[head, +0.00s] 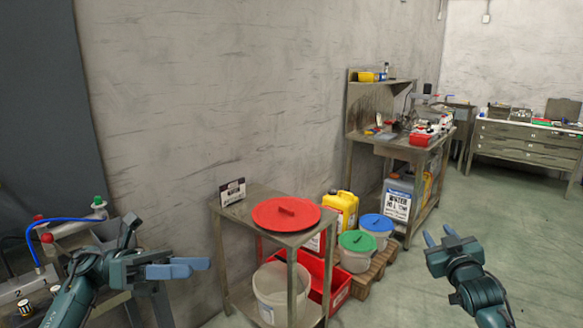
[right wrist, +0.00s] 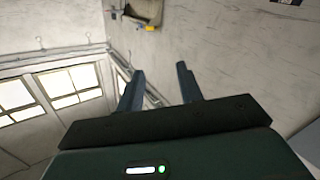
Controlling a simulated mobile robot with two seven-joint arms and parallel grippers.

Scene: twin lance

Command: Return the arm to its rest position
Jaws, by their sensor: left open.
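My left gripper (head: 196,266) is at the lower left of the head view, raised in front of the wall and left of the small table. Its blue fingers point right and it holds nothing that I can see; it is open. My right gripper (head: 437,235) is at the lower right, over the bare floor, with its fingers pointing up and to the left. In the right wrist view, the right gripper (right wrist: 160,72) has its two fingers apart with nothing between them.
A small table (head: 240,210) bears a red lid (head: 286,214) and a small sign (head: 232,191). A white bucket (head: 270,290) stands on its lower shelf. Buckets with green (head: 357,241) and blue (head: 376,223) lids stand on a pallet. The floor (head: 500,230) at right is clear.

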